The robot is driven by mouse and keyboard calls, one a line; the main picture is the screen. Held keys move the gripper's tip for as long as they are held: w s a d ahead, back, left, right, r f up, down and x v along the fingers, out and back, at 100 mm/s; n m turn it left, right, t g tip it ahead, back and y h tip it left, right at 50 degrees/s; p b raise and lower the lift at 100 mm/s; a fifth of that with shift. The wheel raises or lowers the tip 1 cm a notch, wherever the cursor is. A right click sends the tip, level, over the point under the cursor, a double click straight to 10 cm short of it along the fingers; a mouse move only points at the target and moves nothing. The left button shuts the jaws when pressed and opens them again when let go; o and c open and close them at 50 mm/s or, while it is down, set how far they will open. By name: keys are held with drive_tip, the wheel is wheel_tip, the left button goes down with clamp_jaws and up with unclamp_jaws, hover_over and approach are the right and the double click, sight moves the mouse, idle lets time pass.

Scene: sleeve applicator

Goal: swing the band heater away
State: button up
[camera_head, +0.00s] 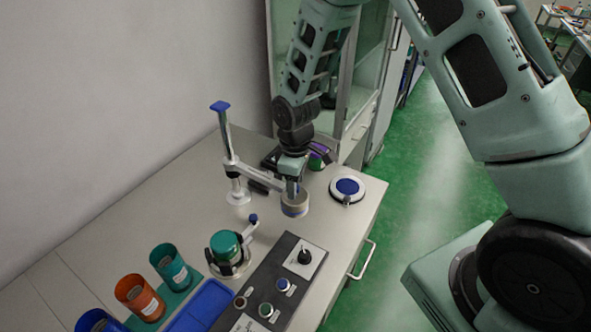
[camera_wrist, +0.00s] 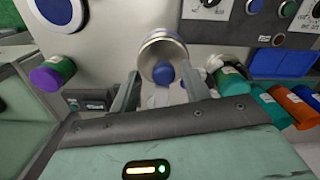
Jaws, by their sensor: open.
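The band heater (camera_head: 295,205) is a short tan and metal ring at the end of a pale swing arm (camera_head: 258,180). The arm comes off a white post (camera_head: 229,150) with a blue top. In the wrist view the heater (camera_wrist: 162,42) shows as a silver-rimmed ring, with a blue knob (camera_wrist: 164,73) on the side facing me. My gripper (camera_wrist: 161,86) is open, its two fingers apart on either side of the knob. Whether either finger touches it I cannot tell. In the head view my gripper (camera_head: 291,187) is right behind the heater and partly hidden.
A green cup (camera_head: 227,247) sits in a holder in front of the heater. Teal (camera_head: 170,266), orange (camera_head: 139,297) and blue cups and a blue tray (camera_head: 205,304) stand at front left. A control panel (camera_head: 270,300) lies front right. A blue-topped disc (camera_head: 347,187) is right.

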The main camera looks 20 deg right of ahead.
wheel_tip(320, 180, up, 17)
drive_tip(key=b, duration=0.3)
drive_tip(key=shift+r, duration=0.15)
drive_tip(key=shift+s, duration=0.1)
idle(0.4)
